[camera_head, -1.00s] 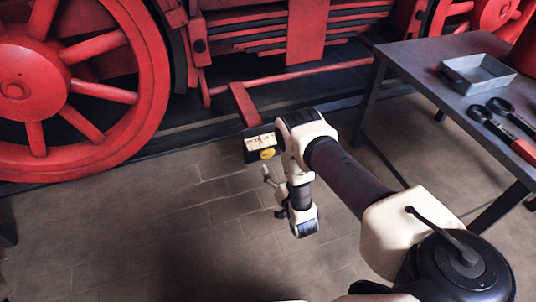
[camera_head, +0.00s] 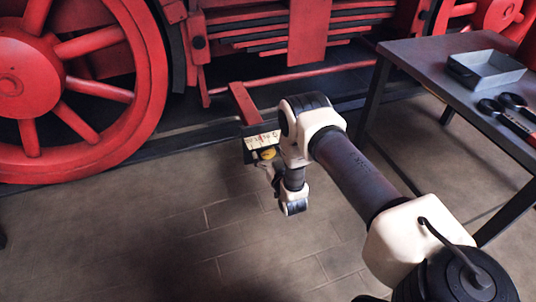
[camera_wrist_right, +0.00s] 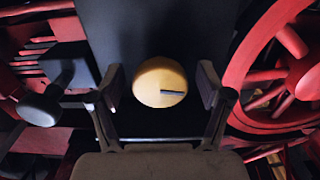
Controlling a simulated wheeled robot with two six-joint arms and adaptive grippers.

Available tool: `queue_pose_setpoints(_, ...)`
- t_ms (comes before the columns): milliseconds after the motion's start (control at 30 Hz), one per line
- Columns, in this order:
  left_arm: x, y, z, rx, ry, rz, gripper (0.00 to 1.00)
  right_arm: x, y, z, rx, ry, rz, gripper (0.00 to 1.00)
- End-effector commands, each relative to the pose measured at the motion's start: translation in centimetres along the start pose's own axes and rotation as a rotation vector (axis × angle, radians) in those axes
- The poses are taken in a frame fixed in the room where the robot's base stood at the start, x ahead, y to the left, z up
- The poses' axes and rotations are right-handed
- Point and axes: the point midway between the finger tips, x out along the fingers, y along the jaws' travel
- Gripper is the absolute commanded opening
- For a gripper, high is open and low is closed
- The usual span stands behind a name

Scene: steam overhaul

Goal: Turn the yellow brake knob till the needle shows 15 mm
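The yellow brake knob (camera_head: 268,154) sits on the front of a dark box with a pale scale plate (camera_head: 262,141) above it. The needle and scale marks are too small to read. In the right wrist view the knob (camera_wrist_right: 160,82) is round, with a dark mark pointing right. My right gripper (camera_wrist_right: 160,86) is open, one finger on each side of the knob, with gaps to both. In the head view the right gripper (camera_head: 272,170) is just below and in front of the knob, partly hidden by its wrist. My left gripper is not in view.
Red locomotive wheels (camera_head: 62,88) and a red bracket (camera_head: 243,104) stand behind the box. A dark table (camera_head: 425,75) at the right holds a grey tray (camera_head: 486,72) and tools (camera_head: 507,117). The paved floor in front is clear.

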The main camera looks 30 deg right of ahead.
Motion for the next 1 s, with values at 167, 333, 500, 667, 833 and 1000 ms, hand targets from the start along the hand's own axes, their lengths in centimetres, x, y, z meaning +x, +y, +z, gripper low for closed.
queue_pose_setpoints(167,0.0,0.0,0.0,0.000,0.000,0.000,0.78,0.0,0.0,0.0,0.000,0.000,0.000,0.18)
queue_pose_setpoints(333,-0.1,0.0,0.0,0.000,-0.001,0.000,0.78,0.0,0.0,-0.1,0.009,0.000,0.000,0.18)
queue_pose_setpoints(500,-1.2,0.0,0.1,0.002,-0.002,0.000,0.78,0.0,-0.1,-0.3,0.164,-0.001,-0.001,0.18)
queue_pose_setpoints(667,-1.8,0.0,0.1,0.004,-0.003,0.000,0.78,0.0,-0.1,-0.2,0.325,0.000,-0.001,0.18)
queue_pose_setpoints(833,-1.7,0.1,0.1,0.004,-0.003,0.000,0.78,0.0,-0.1,0.0,0.353,0.001,-0.001,0.18)
queue_pose_setpoints(1000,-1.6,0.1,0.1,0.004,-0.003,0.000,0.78,0.0,-0.1,0.0,0.351,0.001,-0.001,0.63)
